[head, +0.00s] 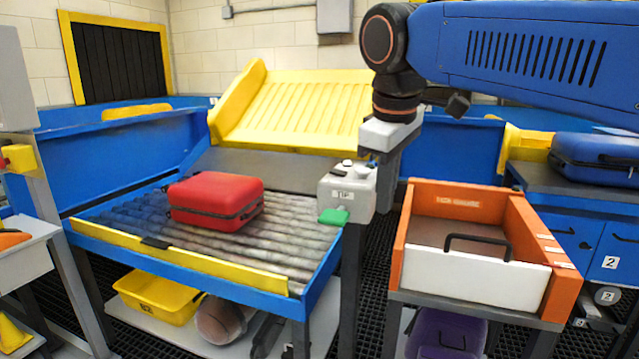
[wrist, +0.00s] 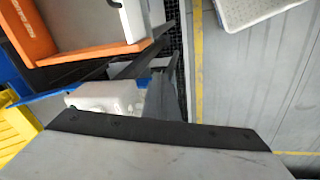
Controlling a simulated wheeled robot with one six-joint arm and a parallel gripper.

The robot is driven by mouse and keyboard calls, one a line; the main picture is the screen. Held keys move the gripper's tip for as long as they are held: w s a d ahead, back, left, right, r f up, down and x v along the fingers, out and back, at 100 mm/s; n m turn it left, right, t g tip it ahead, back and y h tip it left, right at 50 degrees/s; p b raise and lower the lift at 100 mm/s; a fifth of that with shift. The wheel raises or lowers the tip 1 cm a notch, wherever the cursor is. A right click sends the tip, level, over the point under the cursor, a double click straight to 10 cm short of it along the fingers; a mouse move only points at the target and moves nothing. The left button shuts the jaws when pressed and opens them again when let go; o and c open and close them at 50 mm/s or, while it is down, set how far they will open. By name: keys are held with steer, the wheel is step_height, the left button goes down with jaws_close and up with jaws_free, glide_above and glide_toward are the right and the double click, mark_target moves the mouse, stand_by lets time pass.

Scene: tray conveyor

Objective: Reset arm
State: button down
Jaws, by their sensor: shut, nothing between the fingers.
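My arm reaches in from the upper right in the head view, and my gripper (head: 386,190) points down at its end. It looks shut, with nothing seen in it. It hangs beside a white labelled box (head: 346,194) with small knobs on top and a green piece at its lower front. The two overlap in the picture, and I cannot tell whether they touch. In the wrist view, a broad grey part of my own fills the bottom, and a white object (wrist: 105,97), likely the same box, shows just beyond it. The fingertips are not clear there.
A red suitcase (head: 215,199) lies on the roller conveyor (head: 300,244) below a yellow chute (head: 300,108). An orange bin (head: 553,262) with a white handled front stands to the right. A blue suitcase (head: 597,158) lies at far right. A yellow tub (head: 155,302) is underneath.

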steer(key=s+d+f+m, duration=0.3)
steer(key=s+d+f, duration=0.2)
steer(key=f, duration=0.4)
steer(key=s+d+f+m+t, duration=0.1)
steer(key=s+d+f+m, duration=0.3)
steer(key=f, duration=0.5)
steer(key=s+d+f+m+t, duration=0.1)
steer(key=s+d+f+m, duration=0.2)
steer(key=s+d+f, duration=0.2)
steer(key=d+f, duration=0.3)
steer(key=f, duration=0.1)
steer(key=shift+s+d, duration=0.25)
steer(key=shift+s, duration=0.15)
